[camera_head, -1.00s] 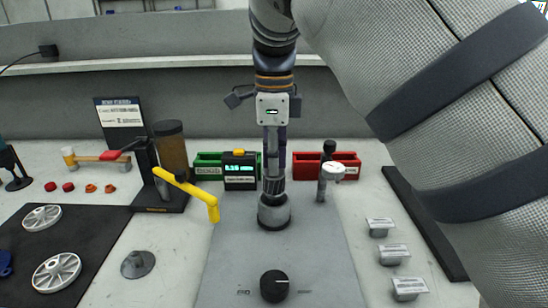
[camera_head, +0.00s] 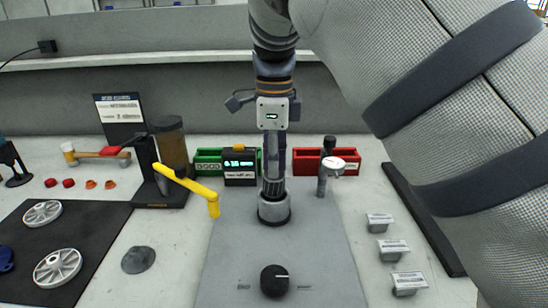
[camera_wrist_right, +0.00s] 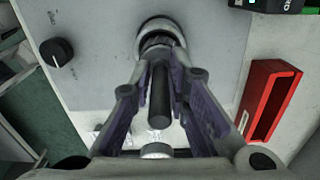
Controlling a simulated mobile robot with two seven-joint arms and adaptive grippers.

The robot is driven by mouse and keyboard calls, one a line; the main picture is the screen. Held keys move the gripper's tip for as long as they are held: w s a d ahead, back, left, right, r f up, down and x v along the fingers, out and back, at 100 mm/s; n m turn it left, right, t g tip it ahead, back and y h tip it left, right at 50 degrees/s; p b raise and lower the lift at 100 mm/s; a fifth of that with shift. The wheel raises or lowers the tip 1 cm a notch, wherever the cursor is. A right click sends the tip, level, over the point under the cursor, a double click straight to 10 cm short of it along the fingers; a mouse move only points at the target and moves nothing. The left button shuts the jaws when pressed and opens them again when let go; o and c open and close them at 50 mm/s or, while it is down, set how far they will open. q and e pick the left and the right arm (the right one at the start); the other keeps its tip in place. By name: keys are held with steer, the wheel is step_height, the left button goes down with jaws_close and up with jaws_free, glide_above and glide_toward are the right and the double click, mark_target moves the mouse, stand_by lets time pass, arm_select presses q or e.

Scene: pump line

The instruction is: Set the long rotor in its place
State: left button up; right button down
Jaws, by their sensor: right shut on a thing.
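The long rotor is a dark rod (camera_wrist_right: 160,92) with a ribbed part (camera_head: 273,187) below my right gripper (camera_head: 273,172). My right gripper is shut on it, and its two fingers (camera_wrist_right: 160,105) flank the rod in the right wrist view. The rotor stands about upright, with its lower end at the round metal housing (camera_head: 274,208) on the grey plate; the housing's ring also shows in the right wrist view (camera_wrist_right: 163,27). How deep the rotor sits inside is hidden. My left gripper does not show.
A yellow crank arm (camera_head: 187,184) reaches towards the housing from the left. A gauge (camera_head: 331,170) and red bin (camera_head: 345,158) stand right of it. A black knob (camera_head: 274,280) is in front. A dark mat (camera_head: 95,230) holds white wheels; three small labelled blocks (camera_head: 392,251) lie right.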

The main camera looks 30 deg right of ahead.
steer(key=shift+f, duration=0.2)
steer(key=shift+f, duration=0.15)
steer(key=c, duration=1.2)
jaws_free()
steer(key=shift+r, duration=2.45)
